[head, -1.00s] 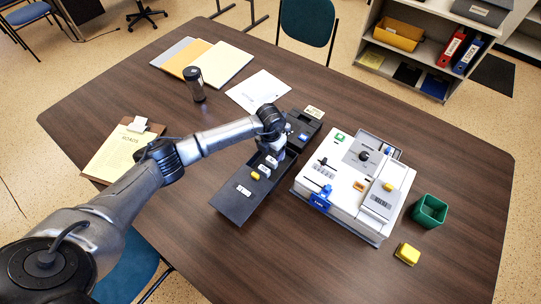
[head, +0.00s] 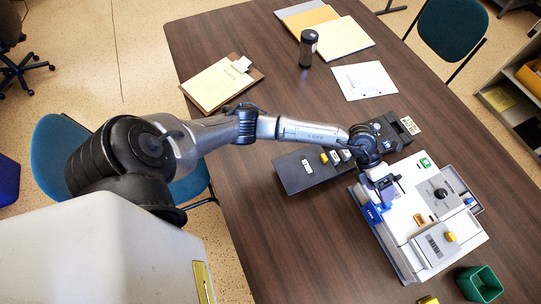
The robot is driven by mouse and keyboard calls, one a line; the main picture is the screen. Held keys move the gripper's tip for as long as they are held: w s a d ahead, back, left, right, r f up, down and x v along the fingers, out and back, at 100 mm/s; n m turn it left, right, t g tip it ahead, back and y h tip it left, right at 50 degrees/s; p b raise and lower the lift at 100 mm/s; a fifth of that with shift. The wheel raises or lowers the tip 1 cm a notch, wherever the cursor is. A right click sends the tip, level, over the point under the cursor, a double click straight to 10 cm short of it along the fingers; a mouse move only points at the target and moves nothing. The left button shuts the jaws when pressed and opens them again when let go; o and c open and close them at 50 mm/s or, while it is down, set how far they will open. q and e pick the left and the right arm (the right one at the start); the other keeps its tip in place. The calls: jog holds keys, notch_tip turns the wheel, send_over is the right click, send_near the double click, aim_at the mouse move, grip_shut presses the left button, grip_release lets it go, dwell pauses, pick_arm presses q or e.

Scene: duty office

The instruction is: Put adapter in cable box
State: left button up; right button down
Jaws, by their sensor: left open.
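My left gripper (head: 387,187) is open and points down over the left end of the white device (head: 403,215). Its fingertips are small here, and I cannot tell whether they touch anything. A blue labelled block (head: 372,213) sits at the device's left edge, just below the gripper. A long dark tray (head: 297,178) lies left of the device, with small white and yellow pieces on it; my wrist covers part of it. A green open box (head: 481,281) stands at the lower right. I cannot tell for sure which piece is the adapter or which container is the cable box. My right gripper is not in view.
A yellow block (head: 428,300) lies at the bottom edge. A dark cup (head: 308,48), paper sheet (head: 364,81), folders (head: 340,37) and clipboard (head: 222,84) are on the far part of the table (head: 290,240). The table's near left part is clear.

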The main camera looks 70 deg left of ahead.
pick_arm(q)
jog(key=s+d+r+n+t+h, duration=0.3)
jog(key=d+r+t+h, duration=0.15)
jog(key=d+r, duration=0.2)
jog(key=s+a+r+n+t+y, duration=0.1)
jog(key=a+r+n+t+y, duration=0.3)
jog(key=n+t, duration=0.85)
jog(key=s+a+f+n+g+y, duration=0.7)
jog(key=s+a+f+n+y, duration=0.35)
jog(key=n, duration=0.55)
jog(key=s+d+f+n+g, duration=0.1)
jog(key=s+g, duration=0.3)
jog(key=s, duration=0.4)
jog(key=s+d+f+n+g, duration=0.1)
jog(key=s+f+g, duration=0.2)
jog(key=s, duration=0.6)
jog(key=shift+s+d+g+h, duration=0.25)
jog(key=shift+g+h, duration=0.15)
jog(key=shift+g, duration=0.8)
